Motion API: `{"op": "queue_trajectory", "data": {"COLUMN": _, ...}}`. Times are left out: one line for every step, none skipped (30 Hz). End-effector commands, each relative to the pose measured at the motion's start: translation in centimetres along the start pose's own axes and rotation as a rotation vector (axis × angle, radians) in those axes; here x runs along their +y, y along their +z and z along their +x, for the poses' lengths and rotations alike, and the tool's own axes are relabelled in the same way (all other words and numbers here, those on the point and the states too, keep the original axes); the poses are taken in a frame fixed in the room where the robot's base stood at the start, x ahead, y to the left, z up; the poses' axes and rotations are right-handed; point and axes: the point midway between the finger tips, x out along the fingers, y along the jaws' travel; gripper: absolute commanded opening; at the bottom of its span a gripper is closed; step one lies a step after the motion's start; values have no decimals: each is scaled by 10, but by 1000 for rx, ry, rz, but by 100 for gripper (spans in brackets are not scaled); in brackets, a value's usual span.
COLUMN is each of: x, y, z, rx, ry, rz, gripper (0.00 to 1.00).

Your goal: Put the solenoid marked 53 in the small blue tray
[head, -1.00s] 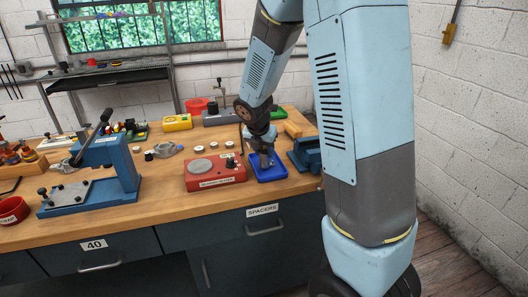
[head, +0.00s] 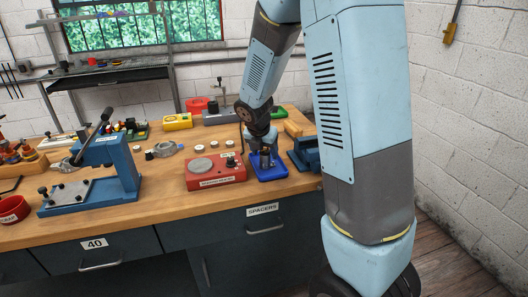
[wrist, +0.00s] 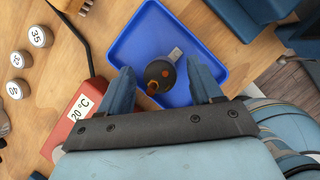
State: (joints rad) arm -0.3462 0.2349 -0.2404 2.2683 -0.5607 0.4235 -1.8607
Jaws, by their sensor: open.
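The small blue tray (head: 284,172) lies on the workbench near its front right edge; it also fills the middle of the wrist view (wrist: 205,25). A dark round solenoid (wrist: 159,75) with copper-coloured terminals and a small pale tag stands inside the tray. The tag's marking is too small to read. My gripper (wrist: 168,76) is open over the tray, one finger on each side of the solenoid, with gaps visible at both sides. In the head view, my gripper (head: 265,160) is low over the tray and partly hides the solenoid.
A red box (head: 214,171) with a round plate stands left of the tray. A dark blue block (head: 303,155) is close on the right. Several white-topped numbered pieces (wrist: 40,36) stand to the left. A blue press (head: 110,170) occupies the bench's left part.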

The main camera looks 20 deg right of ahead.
Motion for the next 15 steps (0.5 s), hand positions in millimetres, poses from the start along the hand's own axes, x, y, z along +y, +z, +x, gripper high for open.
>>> {"op": "queue_trajectory", "data": {"x": 0, "y": 0, "z": -3, "rx": -1, "ry": 2, "rz": 1, "gripper": 65}}
{"op": "queue_trajectory", "data": {"x": 0, "y": 0, "z": -5, "rx": -1, "ry": 3, "rz": 1, "gripper": 65}}
{"op": "queue_trajectory", "data": {"x": 1, "y": 0, "z": -9, "rx": -1, "ry": 3, "rz": 1, "gripper": 65}}
{"op": "queue_trajectory", "data": {"x": 1, "y": 0, "z": -13, "rx": -1, "ry": 3, "rz": 1, "gripper": 65}}
{"op": "queue_trajectory", "data": {"x": 1, "y": 1, "z": -17, "rx": -1, "ry": 3, "rz": 2, "gripper": 65}}
{"op": "queue_trajectory", "data": {"x": 1, "y": 1, "z": -22, "rx": -2, "ry": 4, "rz": 2, "gripper": 65}}
{"op": "queue_trajectory", "data": {"x": 0, "y": 1, "z": -27, "rx": -2, "ry": 3, "rz": 3, "gripper": 65}}
{"op": "queue_trajectory", "data": {"x": 0, "y": 1, "z": -32, "rx": -2, "ry": 4, "rz": 2, "gripper": 65}}
{"op": "queue_trajectory", "data": {"x": 1, "y": 1, "z": -39, "rx": -3, "ry": 5, "rz": 2, "gripper": 65}}
{"op": "queue_trajectory", "data": {"x": 0, "y": 1, "z": -44, "rx": -2, "ry": 3, "rz": 2, "gripper": 65}}
{"op": "queue_trajectory", "data": {"x": 0, "y": 1, "z": -50, "rx": -3, "ry": 4, "rz": 2, "gripper": 65}}
{"op": "queue_trajectory", "data": {"x": 0, "y": 1, "z": -56, "rx": -2, "ry": 3, "rz": 2, "gripper": 65}}
{"op": "queue_trajectory", "data": {"x": 0, "y": 1, "z": -62, "rx": -2, "ry": 4, "rz": 2, "gripper": 65}}
{"op": "queue_trajectory", "data": {"x": 0, "y": 1, "z": -67, "rx": -2, "ry": 4, "rz": 1, "gripper": 65}}
{"op": "queue_trajectory", "data": {"x": 0, "y": 1, "z": -74, "rx": -3, "ry": 4, "rz": 1, "gripper": 65}}
